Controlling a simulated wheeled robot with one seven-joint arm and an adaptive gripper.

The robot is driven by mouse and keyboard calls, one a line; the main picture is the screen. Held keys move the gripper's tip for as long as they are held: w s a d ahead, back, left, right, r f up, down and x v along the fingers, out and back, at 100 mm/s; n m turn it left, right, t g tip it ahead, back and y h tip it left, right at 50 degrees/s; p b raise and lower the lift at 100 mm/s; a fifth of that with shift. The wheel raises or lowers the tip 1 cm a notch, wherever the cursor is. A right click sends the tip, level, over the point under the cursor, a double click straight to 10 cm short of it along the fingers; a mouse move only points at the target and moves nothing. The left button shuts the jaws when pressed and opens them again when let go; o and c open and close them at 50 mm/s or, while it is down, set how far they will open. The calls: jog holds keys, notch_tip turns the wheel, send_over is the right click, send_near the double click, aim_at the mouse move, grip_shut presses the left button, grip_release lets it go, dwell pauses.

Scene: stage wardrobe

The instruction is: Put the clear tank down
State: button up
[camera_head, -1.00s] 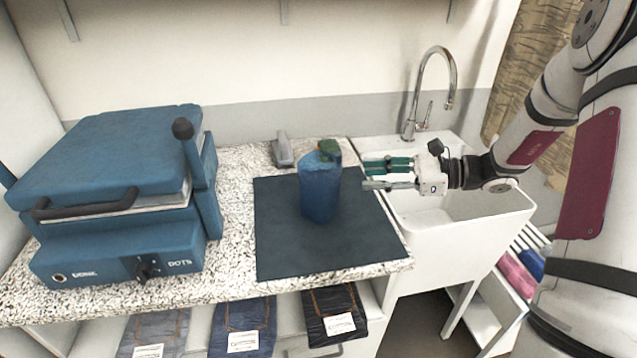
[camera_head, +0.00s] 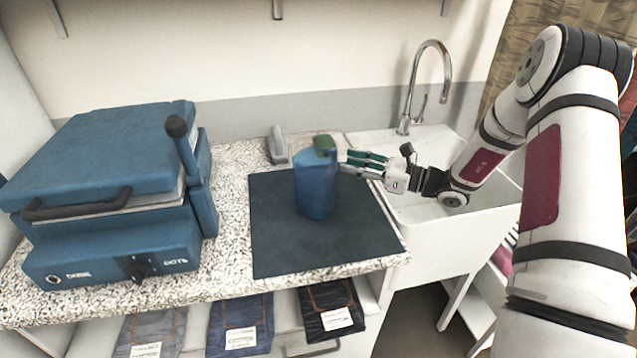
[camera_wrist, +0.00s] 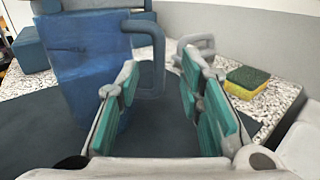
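The tank (camera_head: 314,190) looks translucent blue and stands upright on the dark mat (camera_head: 275,245) on the counter. It fills the left of the wrist view (camera_wrist: 85,75), with its loop handle (camera_wrist: 158,55) pointing toward my gripper. My gripper (camera_head: 343,162) is at the right side of the tank, near the handle. In the wrist view my gripper (camera_wrist: 160,85) has its green-padded fingers apart, with nothing held between them. The handle is just beyond the fingertips; I cannot tell whether they touch it.
A green and yellow sponge (camera_wrist: 246,80) lies on the speckled counter behind the tank. A grey handled object (camera_head: 278,146) stands at the back. A blue press (camera_head: 110,200) takes up the left. A white sink (camera_head: 450,225) with a tall tap (camera_head: 428,85) is at right.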

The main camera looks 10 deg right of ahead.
jog(key=x, duration=0.4)
jog(key=shift+a+f, duration=0.2)
jog(key=shift+f, duration=0.15)
jog(key=shift+w+a, duration=0.35)
jog(key=shift+a, duration=0.05)
grip_shut()
